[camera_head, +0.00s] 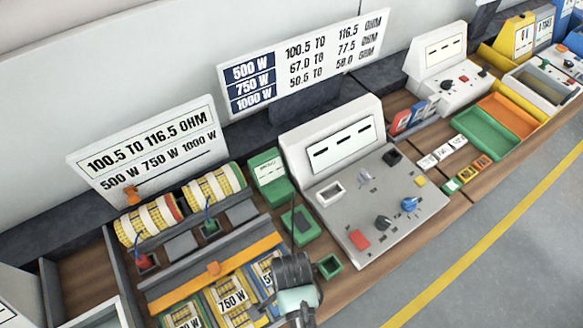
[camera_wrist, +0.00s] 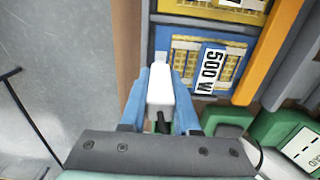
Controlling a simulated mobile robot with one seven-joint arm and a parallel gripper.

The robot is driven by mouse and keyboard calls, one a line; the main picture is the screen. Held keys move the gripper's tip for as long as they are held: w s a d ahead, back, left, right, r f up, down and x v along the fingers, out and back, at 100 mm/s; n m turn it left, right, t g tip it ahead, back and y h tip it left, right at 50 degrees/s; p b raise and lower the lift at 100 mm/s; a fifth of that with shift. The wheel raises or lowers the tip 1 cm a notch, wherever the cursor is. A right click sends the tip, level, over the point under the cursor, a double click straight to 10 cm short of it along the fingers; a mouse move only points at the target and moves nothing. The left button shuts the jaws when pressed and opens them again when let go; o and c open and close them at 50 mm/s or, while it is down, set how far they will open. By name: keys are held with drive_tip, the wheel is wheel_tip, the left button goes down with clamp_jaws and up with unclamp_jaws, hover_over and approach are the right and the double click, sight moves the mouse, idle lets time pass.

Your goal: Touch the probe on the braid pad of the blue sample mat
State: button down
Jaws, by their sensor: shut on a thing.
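My gripper (camera_wrist: 160,100) is shut on the white probe (camera_wrist: 161,84), between its two blue fingers. A black cable leaves the probe's near end. The blue sample mat (camera_wrist: 232,98), labelled 500 W, lies just beyond and to the right of the probe tip, with yellow mesh on it. A pale patch at the mat's left side, by the probe tip, may be the braid pad (camera_wrist: 180,60). I cannot tell whether the tip touches it. In the head view, the wrist (camera_head: 293,270) partly covers the blue mat (camera_head: 258,268); the probe is hidden there.
The grey meter console (camera_head: 375,205) shows dashes, right of the mats. A 750 W mat (camera_head: 232,300) lies beside the blue one. An orange bar (camera_head: 190,282) runs behind the mats. A small green holder (camera_head: 329,266) stands near my wrist.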

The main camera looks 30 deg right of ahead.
drive_tip(key=shift+f+b, duration=0.35)
drive_tip(key=shift+f, duration=0.2)
idle(0.7)
drive_tip(key=shift+s+f, duration=0.1)
idle(1.4)
drive_tip(key=shift+p, duration=0.3)
wheel_tip(320, 180, up, 7)
drive_tip(key=p, duration=0.7)
